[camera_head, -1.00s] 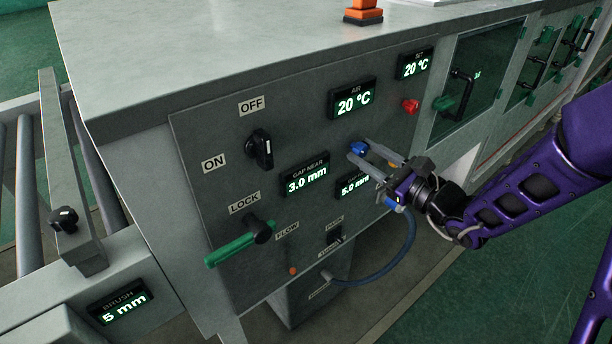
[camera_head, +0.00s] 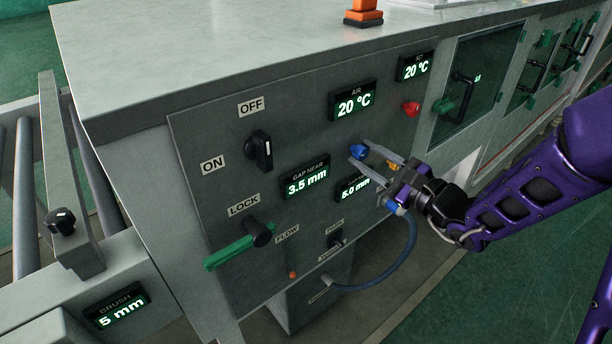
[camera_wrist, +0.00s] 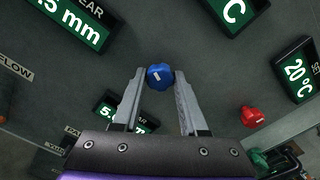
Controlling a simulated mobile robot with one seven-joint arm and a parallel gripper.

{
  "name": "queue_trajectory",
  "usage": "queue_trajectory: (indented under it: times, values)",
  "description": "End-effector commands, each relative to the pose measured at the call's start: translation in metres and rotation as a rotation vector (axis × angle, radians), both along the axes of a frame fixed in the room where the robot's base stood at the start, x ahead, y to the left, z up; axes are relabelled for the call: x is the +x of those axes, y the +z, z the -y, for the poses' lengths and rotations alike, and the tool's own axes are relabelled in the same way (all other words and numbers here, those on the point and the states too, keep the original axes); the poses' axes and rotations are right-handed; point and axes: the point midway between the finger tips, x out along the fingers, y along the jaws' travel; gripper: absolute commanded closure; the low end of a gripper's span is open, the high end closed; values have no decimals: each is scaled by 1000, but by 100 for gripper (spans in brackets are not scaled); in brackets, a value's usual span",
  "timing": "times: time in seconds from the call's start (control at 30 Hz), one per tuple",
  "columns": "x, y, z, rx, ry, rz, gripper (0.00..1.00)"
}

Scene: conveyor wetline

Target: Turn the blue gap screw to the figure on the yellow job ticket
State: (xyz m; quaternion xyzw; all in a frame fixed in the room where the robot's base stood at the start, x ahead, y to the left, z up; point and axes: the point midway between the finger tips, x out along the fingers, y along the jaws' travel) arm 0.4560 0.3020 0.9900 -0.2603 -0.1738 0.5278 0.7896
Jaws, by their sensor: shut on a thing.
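The blue gap screw (camera_head: 358,151) sticks out of the grey control panel, below the AIR display. In the wrist view the blue screw (camera_wrist: 160,76) sits between the two finger tips. My gripper (camera_head: 368,157) is shut on it, its fingers pointing at the panel; it also shows in the wrist view (camera_wrist: 158,82). The GAP NEAR display (camera_head: 306,184) reads 3.5 mm. A second gap display (camera_head: 353,187), partly hidden by my gripper, reads 5.0 mm. I cannot see the yellow job ticket in these views.
An ON/OFF switch (camera_head: 260,151), a green LOCK lever (camera_head: 235,245) and a red knob (camera_head: 411,109) stick out of the panel. The AIR display (camera_head: 352,103) is above the screw. A blue hose (camera_head: 400,262) hangs below my gripper.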

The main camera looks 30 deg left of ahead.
Motion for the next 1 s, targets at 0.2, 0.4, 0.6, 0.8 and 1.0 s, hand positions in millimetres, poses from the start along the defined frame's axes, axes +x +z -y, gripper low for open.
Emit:
queue_trajectory:
  times: [0.2,0.4,0.6,0.8,1.0]
  values:
    - [0,-1,1,-6,-1,11,98]
    - [0,-1,0,-33,-1,76,98]
    - [0,-1,0,-108,0,257,98]
    - [0,-1,0,-121,0,289,98]
    - [0,-1,0,-132,0,315,98]
